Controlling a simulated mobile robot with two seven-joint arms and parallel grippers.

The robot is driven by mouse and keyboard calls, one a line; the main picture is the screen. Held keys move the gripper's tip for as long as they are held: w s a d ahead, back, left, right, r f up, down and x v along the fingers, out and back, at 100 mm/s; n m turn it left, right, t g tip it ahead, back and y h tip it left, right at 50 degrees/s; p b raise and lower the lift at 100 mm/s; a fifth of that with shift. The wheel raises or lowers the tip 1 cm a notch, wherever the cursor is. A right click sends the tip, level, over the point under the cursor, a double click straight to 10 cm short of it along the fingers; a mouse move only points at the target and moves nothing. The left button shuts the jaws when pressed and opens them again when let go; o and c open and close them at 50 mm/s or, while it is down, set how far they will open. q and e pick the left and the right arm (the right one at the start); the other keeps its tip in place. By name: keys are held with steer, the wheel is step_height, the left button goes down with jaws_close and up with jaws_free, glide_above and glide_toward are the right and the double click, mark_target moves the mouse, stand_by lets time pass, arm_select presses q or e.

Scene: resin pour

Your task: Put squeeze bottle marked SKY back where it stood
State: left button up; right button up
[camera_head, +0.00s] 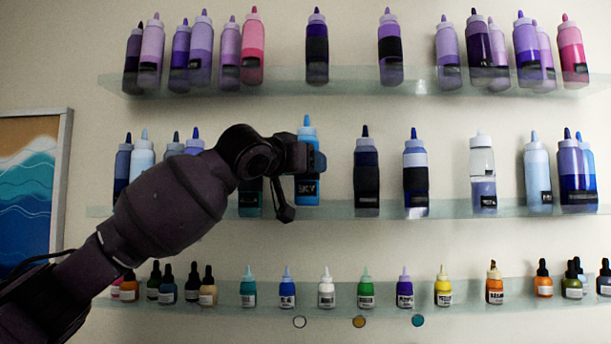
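The squeeze bottle marked SKY (307,190) is bright blue with a blue nozzle and a dark label. It is upright at the middle shelf, left of centre. My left gripper (309,160) reaches it from the left, at its upper body, and appears shut on it. The gripper and wrist hide part of the bottle's left side. The bottle's base is close to the middle glass shelf (400,208); I cannot tell whether it touches the shelf. My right gripper is not in view.
A dark navy-topped bottle (366,175) stands to the right of SKY, with a gap between. Another bottle (250,198) stands to the left, partly behind my arm. The upper shelf (350,82) holds purple and pink bottles. The lower shelf (465,302) holds small dropper bottles.

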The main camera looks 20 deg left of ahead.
arm_select(q)
steer(key=shift+f, duration=0.75)
steer(key=shift+w+a+f, duration=0.15)
steer(key=shift+w+f, duration=0.05)
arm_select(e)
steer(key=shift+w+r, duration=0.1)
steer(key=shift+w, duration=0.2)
arm_select(q)
steer(key=shift+f, duration=0.1)
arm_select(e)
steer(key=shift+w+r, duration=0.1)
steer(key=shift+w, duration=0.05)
arm_select(q)
steer(key=o, duration=0.9)
